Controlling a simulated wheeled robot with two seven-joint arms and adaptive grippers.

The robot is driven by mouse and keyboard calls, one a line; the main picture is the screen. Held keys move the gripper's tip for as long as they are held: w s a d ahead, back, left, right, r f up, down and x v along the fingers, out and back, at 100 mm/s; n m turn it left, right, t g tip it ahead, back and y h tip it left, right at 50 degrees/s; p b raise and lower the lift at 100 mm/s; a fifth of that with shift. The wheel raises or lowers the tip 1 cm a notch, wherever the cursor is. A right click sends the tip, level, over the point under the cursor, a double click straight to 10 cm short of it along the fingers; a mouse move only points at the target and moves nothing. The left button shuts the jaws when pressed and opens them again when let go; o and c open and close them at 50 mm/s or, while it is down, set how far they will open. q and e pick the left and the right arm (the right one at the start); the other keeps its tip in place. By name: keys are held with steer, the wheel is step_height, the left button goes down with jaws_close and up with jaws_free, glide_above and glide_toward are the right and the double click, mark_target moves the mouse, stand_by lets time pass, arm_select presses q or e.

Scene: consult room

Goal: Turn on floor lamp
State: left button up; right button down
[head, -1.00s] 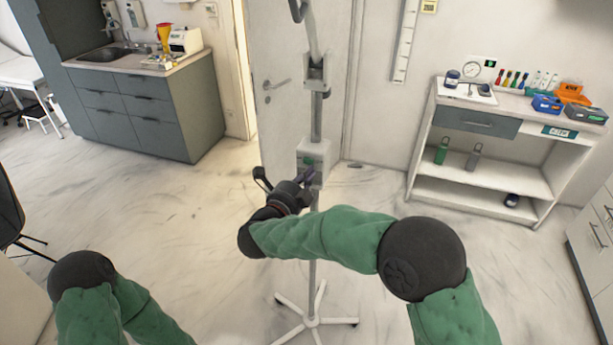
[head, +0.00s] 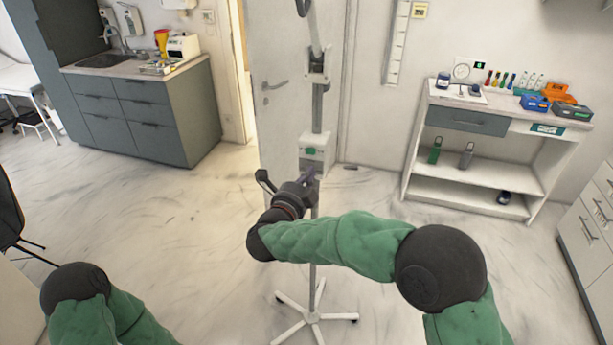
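A white box with a green button (head: 311,150) sits partway up the pole. The lamp's head is outside the view. My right gripper (head: 309,176) is just below the box, close to the pole. Its fingers look together, with nothing seen between them. Whether it touches the pole or box cannot be told. My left arm (head: 75,295) shows at the bottom left, but its gripper is out of view.
A white shelf unit (head: 470,195) with bottles and boxes stands at the right. A grey sink cabinet (head: 145,115) stands at the back left. A dark chair (head: 10,212) is at the left edge. The floor around the lamp base is clear.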

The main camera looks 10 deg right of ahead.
steer(key=s+d+p+v, duration=0.1)
steer(key=v, duration=0.7)
steer(key=shift+s+d, duration=0.2)
steer(key=shift+d, duration=0.05)
step_height(320, 180, down, 29)
steer(key=w+n+g+y, duration=0.1)
steer(key=n+g+y, duration=0.3)
steer(key=n+y, duration=0.75)
steer(key=s+f+n+g, duration=0.5)
steer(key=s+f+n, duration=0.2)
steer(key=s+f, duration=0.4)
steer(key=s+a+f+n+g+y, duration=0.1)
steer(key=s+f+n+g, duration=0.3)
steer(key=s, duration=1)
step_height(320, 180, down, 4)
steer(key=shift+s+a+r+g+y, duration=0.1)
steer(key=shift+s+a+g+y, duration=0.2)
steer(key=shift+g+y, duration=0.5)
